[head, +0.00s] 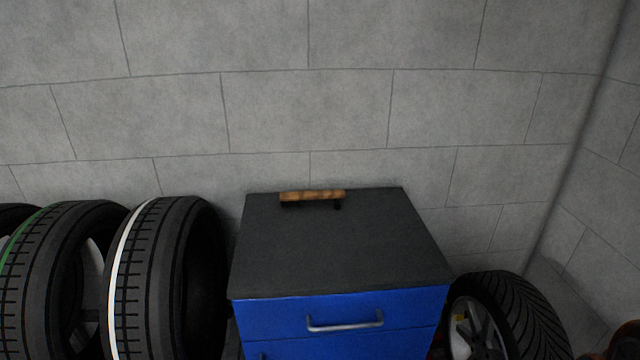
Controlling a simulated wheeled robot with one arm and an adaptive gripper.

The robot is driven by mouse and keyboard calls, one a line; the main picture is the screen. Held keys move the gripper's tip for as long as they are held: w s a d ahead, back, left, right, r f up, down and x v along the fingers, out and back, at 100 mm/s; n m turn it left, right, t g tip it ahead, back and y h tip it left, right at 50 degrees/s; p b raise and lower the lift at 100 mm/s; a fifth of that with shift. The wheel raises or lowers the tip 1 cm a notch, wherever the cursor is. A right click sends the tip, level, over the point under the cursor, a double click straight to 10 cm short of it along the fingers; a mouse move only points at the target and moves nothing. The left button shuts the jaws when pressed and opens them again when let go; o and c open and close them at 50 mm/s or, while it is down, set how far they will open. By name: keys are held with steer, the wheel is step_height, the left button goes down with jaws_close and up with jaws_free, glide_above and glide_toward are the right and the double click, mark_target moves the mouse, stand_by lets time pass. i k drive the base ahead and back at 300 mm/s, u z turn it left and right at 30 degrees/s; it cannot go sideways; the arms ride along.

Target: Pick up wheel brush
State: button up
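A small wooden-backed brush (312,196), likely the wheel brush, lies near the back edge of the dark top (335,245) of a blue drawer cabinet. Its light brown wooden part runs left to right, with dark parts below it. Nothing touches it except the cabinet top. My gripper is not in the head view.
The blue cabinet (410,310) has drawers with metal handles and stands near a grey block wall (310,110). Several tyres (185,270) stand to its left. A wheel (510,310) leans at its right. The rest of the cabinet top is clear.

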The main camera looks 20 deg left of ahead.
mark_target(291, 199)
steer(key=u, duration=0.55)
steer(key=i, duration=0.9)
steer(key=u, duration=1.2)
steer(key=i, duration=0.25)
steer(key=u, duration=0.35)
